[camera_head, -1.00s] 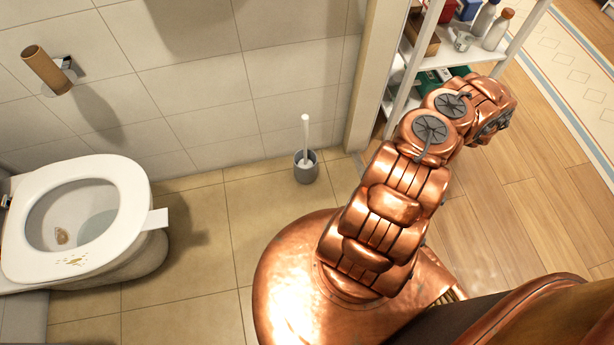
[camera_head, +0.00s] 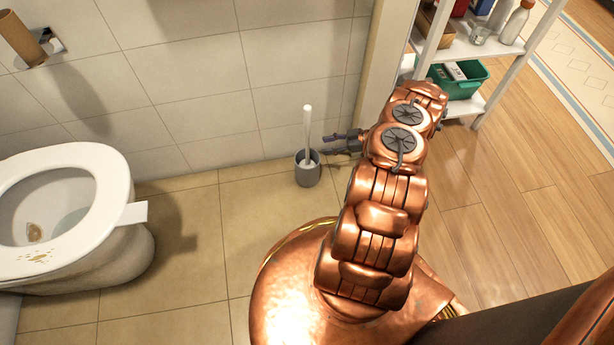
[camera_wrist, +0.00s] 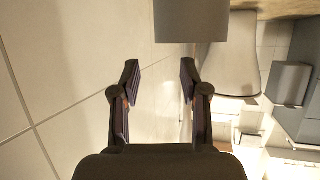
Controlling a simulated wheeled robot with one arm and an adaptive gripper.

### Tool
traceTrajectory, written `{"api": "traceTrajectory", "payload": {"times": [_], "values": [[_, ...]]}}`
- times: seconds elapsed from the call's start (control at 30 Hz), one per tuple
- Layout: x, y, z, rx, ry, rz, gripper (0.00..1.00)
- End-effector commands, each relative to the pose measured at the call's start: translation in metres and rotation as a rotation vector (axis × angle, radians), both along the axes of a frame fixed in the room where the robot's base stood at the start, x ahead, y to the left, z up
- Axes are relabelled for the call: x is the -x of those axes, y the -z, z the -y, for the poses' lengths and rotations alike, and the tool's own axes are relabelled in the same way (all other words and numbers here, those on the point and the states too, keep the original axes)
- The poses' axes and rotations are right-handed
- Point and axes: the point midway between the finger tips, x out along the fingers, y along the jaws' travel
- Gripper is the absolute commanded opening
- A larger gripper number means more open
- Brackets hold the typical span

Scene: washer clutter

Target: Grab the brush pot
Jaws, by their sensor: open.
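The brush pot (camera_head: 307,172) is a small grey cylinder on the tiled floor near the wall, with a white brush handle (camera_head: 307,128) standing up out of it. My gripper (camera_head: 328,144) is just to the right of the pot in the head view, with its fingers pointing left toward it. In the wrist view the grey pot (camera_wrist: 191,20) shows at the top centre, beyond the fingertips. My gripper (camera_wrist: 158,80) is open there, with nothing between its fingers. The brush handle is not clear in the wrist view.
A white toilet (camera_head: 120,225) stands at the left, with a paper roll (camera_head: 20,38) on the wall above it. A white shelf (camera_head: 462,48) with bottles and a green bin (camera_head: 462,82) is at the upper right. Open tiled floor (camera_head: 215,225) lies between toilet and pot.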

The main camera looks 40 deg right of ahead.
Motion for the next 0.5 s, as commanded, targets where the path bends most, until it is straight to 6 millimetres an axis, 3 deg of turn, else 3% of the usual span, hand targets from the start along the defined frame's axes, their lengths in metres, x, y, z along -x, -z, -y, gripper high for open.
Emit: {"api": "traceTrajectory", "payload": {"times": [0.5], "values": [[-0.026,0.027,-0.035,0.001,-0.001,-0.001,0.45]]}}
